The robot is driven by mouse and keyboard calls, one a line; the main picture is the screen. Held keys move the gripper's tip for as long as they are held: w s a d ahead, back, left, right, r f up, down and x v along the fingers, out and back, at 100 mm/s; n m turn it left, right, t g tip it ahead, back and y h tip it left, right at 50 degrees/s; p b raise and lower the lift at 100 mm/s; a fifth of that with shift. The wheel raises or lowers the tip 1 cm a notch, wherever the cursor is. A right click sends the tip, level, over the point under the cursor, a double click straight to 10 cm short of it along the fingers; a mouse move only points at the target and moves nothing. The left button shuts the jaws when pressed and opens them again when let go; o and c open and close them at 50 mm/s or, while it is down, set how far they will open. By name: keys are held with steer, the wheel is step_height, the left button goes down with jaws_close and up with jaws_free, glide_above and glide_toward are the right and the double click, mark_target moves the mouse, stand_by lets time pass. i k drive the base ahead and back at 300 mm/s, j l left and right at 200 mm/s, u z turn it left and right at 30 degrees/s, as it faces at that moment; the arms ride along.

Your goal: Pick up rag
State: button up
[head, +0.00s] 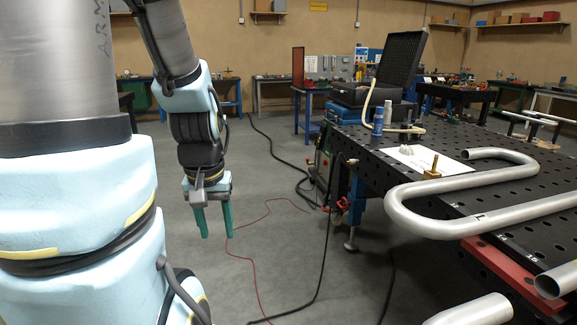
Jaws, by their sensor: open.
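A small crumpled pale grey-white thing, which looks like the rag (417,155), lies on a white sheet (388,152) on the black perforated table (365,146). It is small in the picture, so its folds are hard to make out. My gripper (213,230) hangs to the left of the table, over the open floor, with its teal fingers pointing down. The fingers are apart with nothing between them. The gripper is well away from the rag.
A brass piece (433,170) stands close beside the rag. A bent silver pipe (450,227) curves around the table's near side. A blue bottle (378,122) stands behind. Black cables (325,255) and a thin red cable (252,270) lie on the floor.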

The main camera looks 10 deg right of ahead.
mark_target(406, 150)
steer(key=i+j+z, duration=0.1)
steer(key=i+z, duration=0.2)
steer(key=i, duration=1.65)
steer(key=i+l+z, duration=0.1)
steer(key=i, duration=0.45)
steer(key=i+l+z, duration=0.1)
steer(key=i+l, duration=0.2)
steer(key=i, duration=0.2)
steer(key=i+l+z, duration=0.15)
steer(key=i+l, duration=0.15)
steer(key=l, duration=0.2)
steer(key=i+l+z, duration=0.1)
steer(key=i+l, duration=0.25)
steer(key=l, duration=0.15)
